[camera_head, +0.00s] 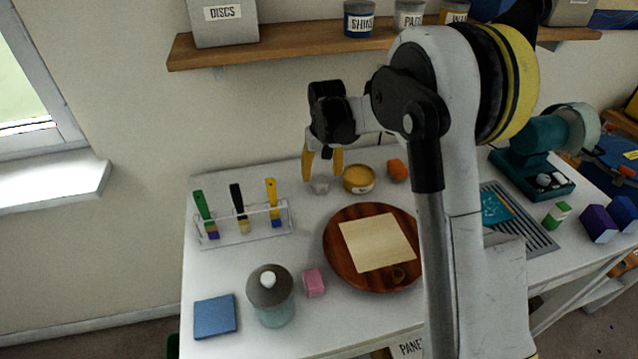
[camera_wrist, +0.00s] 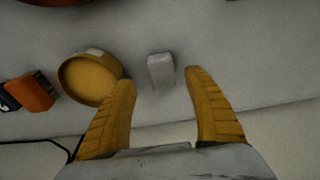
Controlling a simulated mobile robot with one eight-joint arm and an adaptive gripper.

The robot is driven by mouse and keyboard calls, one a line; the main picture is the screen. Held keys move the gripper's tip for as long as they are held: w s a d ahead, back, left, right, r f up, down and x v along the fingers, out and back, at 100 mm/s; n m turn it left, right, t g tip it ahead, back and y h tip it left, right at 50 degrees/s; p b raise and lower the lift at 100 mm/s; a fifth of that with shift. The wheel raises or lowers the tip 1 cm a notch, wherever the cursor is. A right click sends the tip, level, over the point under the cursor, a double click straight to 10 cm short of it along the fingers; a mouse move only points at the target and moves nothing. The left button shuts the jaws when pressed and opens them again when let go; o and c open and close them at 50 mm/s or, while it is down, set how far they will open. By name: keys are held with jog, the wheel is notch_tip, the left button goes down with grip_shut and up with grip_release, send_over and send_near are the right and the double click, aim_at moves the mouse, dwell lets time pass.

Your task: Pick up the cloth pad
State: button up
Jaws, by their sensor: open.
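A small pale grey-white block, possibly the cloth pad, lies on the white table below my gripper (camera_head: 322,177). In the wrist view this pale block (camera_wrist: 161,70) appears between and just beyond the tips of my open yellow fingers (camera_wrist: 159,80). My gripper holds nothing, and I cannot tell its exact height above the block. A flat blue square pad (camera_head: 215,316) lies at the table's front left, far from my gripper. A beige sheet (camera_head: 378,242) lies on a round wooden board (camera_head: 338,262). Which of these is the cloth pad is not certain.
A yellow tin (camera_head: 358,179) stands close beside the pale block, with an orange item (camera_head: 397,170) past it. A clear rack (camera_head: 246,226) holds brushes at left. A lidded jar (camera_head: 271,297) and pink block (camera_head: 314,282) stand in front. A shelf (camera_head: 290,40) runs above.

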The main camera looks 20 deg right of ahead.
aim_at(320, 180)
jog(key=f+b, duration=0.1)
jog(key=f, duration=0.1)
jog(key=f+b, duration=0.1)
jog(key=f, duration=0.1)
jog(key=shift+w+a+f, duration=0.2)
jog(key=shift+f, duration=0.15)
jog(key=shift+r, duration=0.15)
jog(key=c, duration=1.2)
jog(key=shift+o, duration=0.2)
jog(key=shift+r, duration=0.15)
jog(key=shift+s+r+p, duration=0.1)
jog(key=shift+r+p, duration=0.15)
jog(key=shift+p, duration=0.25)
notch_tip(320, 180, up, 7)
jog(key=p, duration=0.3)
jog(key=shift+s+f, duration=0.1)
jog(key=s+p, duration=0.1)
jog(key=s, duration=0.5)
jog(key=s+p, duration=0.1)
jog(key=s, duration=0.6)
jog(key=s+p, duration=0.1)
jog(key=s, duration=0.5)
jog(key=shift+s+f, duration=0.3)
